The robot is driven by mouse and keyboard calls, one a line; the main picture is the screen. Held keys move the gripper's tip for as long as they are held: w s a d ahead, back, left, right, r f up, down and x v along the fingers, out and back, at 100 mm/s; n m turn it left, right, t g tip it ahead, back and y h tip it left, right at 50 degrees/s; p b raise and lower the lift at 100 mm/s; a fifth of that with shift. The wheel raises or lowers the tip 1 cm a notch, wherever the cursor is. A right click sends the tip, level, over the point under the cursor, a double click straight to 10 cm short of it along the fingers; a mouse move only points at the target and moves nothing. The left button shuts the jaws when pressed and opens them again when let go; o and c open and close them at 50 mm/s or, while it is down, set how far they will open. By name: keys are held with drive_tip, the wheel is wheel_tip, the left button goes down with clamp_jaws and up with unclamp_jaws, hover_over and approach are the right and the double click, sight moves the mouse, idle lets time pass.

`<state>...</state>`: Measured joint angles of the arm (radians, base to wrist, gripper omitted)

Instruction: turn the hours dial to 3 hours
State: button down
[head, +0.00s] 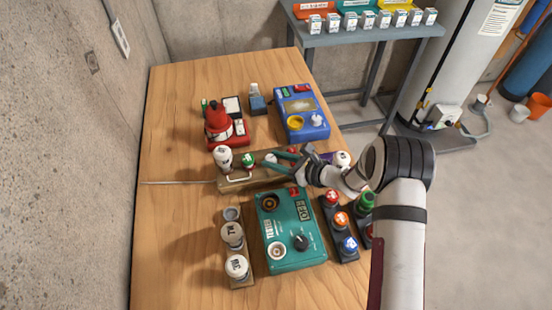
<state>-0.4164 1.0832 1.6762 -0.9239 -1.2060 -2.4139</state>
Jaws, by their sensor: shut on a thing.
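I cannot tell which control is the hours dial, as no hour marks are readable. A blue box (301,126) at the back right of the wooden table has a white knob (317,119) and a yellow round part. A teal tester (292,257) nearer the front has a black knob (300,242) and two round sockets. My gripper (271,159) is over the wooden rack between them, apart from both knobs. Its fingers are closed on a small pale thing (270,158), mostly hidden and too small to identify.
The rack (232,186) carries a white bulb (222,154) and a green one (248,158). A red device (218,122) stands behind it. A left holder (242,281) has pale bulbs; a right holder (347,254) has coloured ones. The table's left side is clear.

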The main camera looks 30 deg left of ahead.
drive_tip(key=shift+s+t, duration=0.1)
drive_tip(key=shift+t, duration=0.2)
drive_tip(key=c, duration=0.5)
unclamp_jaws()
drive_tip(key=v, duration=1.5)
drive_tip(key=shift+d+r, duration=0.25)
drive_tip(key=shift+d, duration=0.05)
